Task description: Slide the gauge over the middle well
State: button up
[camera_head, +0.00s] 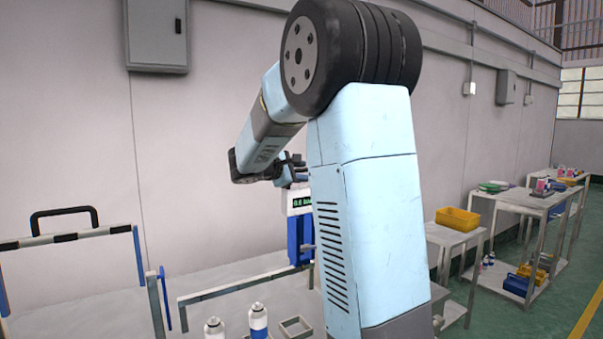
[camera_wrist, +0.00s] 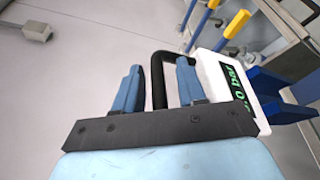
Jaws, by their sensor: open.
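The gauge (camera_head: 299,203) is a white box with a green-on-black display, above a blue part, behind my arm in the head view. In the wrist view the gauge (camera_wrist: 232,88) is at the right, its display partly reading "0 bar". A black looped handle (camera_wrist: 159,80) shows beside it. My gripper (camera_wrist: 158,88) is open, with its two blue fingers apart. One leg of the handle appears between the fingers; I cannot tell whether they touch it. In the head view my gripper (camera_head: 290,168) is small and partly hidden. I cannot make out the middle well.
Two white-topped cans, one plain (camera_head: 214,329) and one blue-banded (camera_head: 258,319), stand near a metal rail (camera_head: 235,287). A striped frame with a black handle (camera_head: 65,219) is at the left. A yellow bin (camera_head: 457,219) sits on a side table at the right.

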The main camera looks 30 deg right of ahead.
grip_shut()
dwell(0.3)
jog(key=shift+r, duration=0.1)
